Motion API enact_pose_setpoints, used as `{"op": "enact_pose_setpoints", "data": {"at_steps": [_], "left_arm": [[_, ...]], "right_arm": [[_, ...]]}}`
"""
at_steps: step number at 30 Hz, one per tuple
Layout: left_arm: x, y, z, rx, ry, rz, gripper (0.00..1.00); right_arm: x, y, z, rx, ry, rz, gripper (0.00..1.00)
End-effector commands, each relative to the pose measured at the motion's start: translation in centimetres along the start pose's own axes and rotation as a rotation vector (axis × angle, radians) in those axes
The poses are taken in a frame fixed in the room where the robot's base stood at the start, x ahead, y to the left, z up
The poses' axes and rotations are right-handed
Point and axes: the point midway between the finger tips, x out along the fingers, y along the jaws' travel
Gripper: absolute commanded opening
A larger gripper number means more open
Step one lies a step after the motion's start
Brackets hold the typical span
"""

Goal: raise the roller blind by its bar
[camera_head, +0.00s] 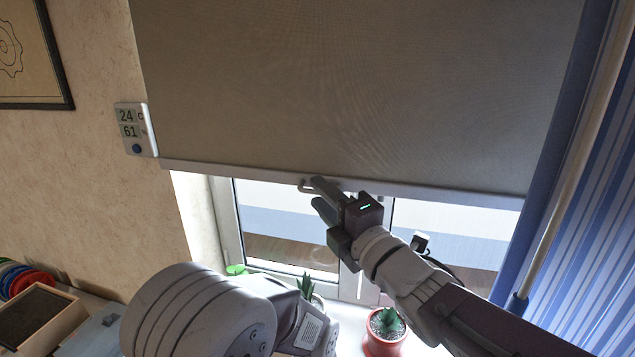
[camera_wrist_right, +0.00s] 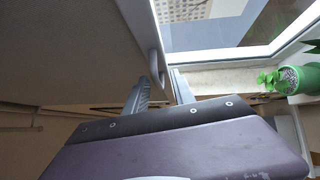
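The beige roller blind (camera_head: 350,80) hangs over the upper part of the window, with a pale bar (camera_head: 430,190) along its lower edge. A small loop handle (camera_head: 306,186) sits on the bar, and the handle also shows in the right wrist view (camera_wrist_right: 155,66). My right gripper (camera_head: 316,193) is at the handle. In the right wrist view its two fingers (camera_wrist_right: 168,77) are apart, with the handle at or just beyond their tips. I cannot tell whether they touch it. My left arm shows low in the head view, but its gripper is not visible.
Potted plants stand on the sill, one in a red pot (camera_head: 386,340) and one in a green pot (camera_wrist_right: 299,79). A blue curtain (camera_head: 590,190) hangs at the right. A thermometer display (camera_head: 136,130) is on the wall beside the blind.

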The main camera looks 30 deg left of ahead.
Motion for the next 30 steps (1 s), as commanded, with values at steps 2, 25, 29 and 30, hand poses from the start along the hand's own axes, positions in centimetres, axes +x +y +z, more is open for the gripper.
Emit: {"op": "enact_pose_setpoints", "data": {"at_steps": [2,25,29,30], "left_arm": [[-0.8,0.0,-0.1,0.000,0.000,0.000,0.36],[-0.9,0.0,-0.1,0.000,0.000,0.000,0.36],[-0.9,0.0,-0.1,0.000,0.000,0.000,0.36],[-0.9,0.0,-0.1,0.000,0.000,0.000,0.36]], "right_arm": [[1.2,0.3,0.0,-0.001,0.001,-0.001,0.31],[2.1,0.0,0.0,0.000,0.000,0.001,0.00],[2.1,0.0,0.0,0.000,0.001,0.001,0.00],[2.1,0.0,0.0,0.000,0.001,0.002,0.00]]}}
